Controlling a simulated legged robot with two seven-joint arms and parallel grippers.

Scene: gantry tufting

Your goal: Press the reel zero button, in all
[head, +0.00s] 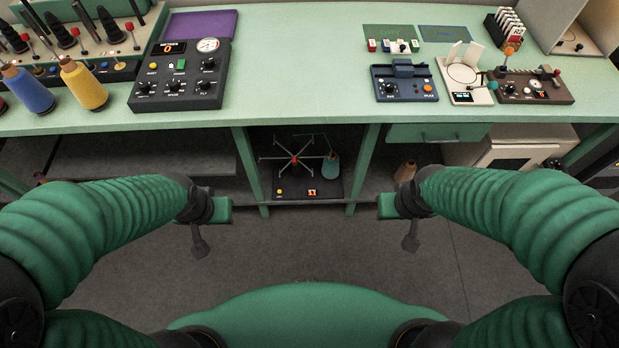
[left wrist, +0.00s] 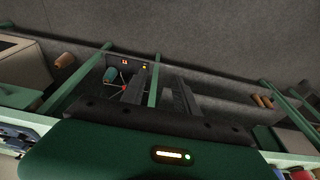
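A reel with thin arms and a red hub (head: 294,160) stands on a dark base (head: 295,199) on the low shelf under the bench. A yellow button (head: 280,191) sits at the base's front left, beside a small lit display (head: 311,191). No label is readable there. The left wrist view also shows the display (left wrist: 125,61) and yellow button (left wrist: 145,67). My left gripper (head: 200,246) hangs in front of the bench, left of the reel, touching nothing; its fingers stand apart in the left wrist view (left wrist: 162,88). My right gripper (head: 410,242) hangs to the right, seen edge-on.
Green bench legs (head: 249,165) (head: 363,163) flank the reel bay, and the bench top (head: 300,90) overhangs it. A teal cone (head: 331,169) stands by the reel. A control panel (head: 178,80) and yarn cones (head: 82,84) are on the bench. The floor (head: 300,250) ahead is clear.

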